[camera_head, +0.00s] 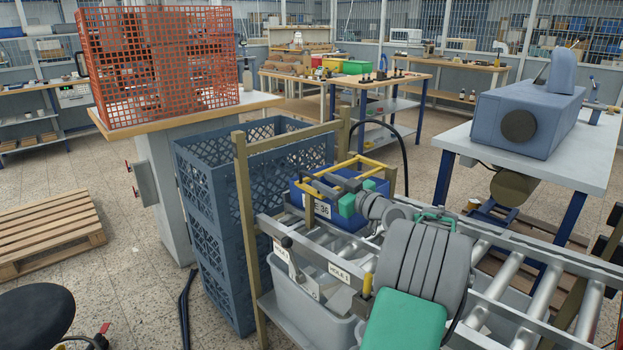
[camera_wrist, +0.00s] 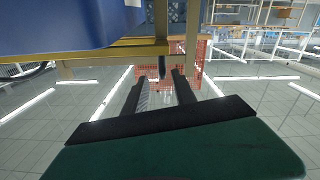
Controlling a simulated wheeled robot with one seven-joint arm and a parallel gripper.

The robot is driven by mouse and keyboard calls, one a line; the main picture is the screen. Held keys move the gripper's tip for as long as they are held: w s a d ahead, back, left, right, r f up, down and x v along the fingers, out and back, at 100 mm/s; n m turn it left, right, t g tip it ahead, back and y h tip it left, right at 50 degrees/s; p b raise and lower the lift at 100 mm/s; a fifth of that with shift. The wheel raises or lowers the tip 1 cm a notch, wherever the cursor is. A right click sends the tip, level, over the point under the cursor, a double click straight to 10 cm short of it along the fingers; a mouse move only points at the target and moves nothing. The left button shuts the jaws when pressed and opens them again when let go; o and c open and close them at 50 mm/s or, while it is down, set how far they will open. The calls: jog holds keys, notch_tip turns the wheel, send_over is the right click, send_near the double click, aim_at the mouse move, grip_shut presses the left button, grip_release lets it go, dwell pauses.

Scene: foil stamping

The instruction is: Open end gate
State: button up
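A yellow bar frame (camera_head: 322,189), which looks like the end gate, stands at the far end of the roller conveyor (camera_head: 493,279), around the top of a blue bin (camera_head: 318,207) with a white label. Its hinge and latch cannot be made out. My gripper (camera_head: 341,174) is above the bin, close to the yellow bars. In the wrist view my gripper (camera_wrist: 160,88) has its two dark fingers apart with a gap between them. A yellow bar (camera_wrist: 80,50) and the blue bin (camera_wrist: 65,22) fill the upper left there. Contact with the bar cannot be told.
An olive post (camera_head: 243,195) stands left of the conveyor end, beside stacked blue crates (camera_head: 205,220). A grey tub (camera_head: 300,304) sits below the rollers. A red mesh crate (camera_head: 160,65) stands on a table behind. A blue machine (camera_head: 527,115) is at the right.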

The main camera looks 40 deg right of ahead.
aim_at(312, 176)
jog(key=w, duration=0.6)
jog(key=shift+a+f, duration=0.1)
jog(key=shift+a, duration=0.2)
grip_shut()
jog(key=shift+s+d, duration=0.1)
jog(key=shift+d, duration=0.05)
dwell(0.8)
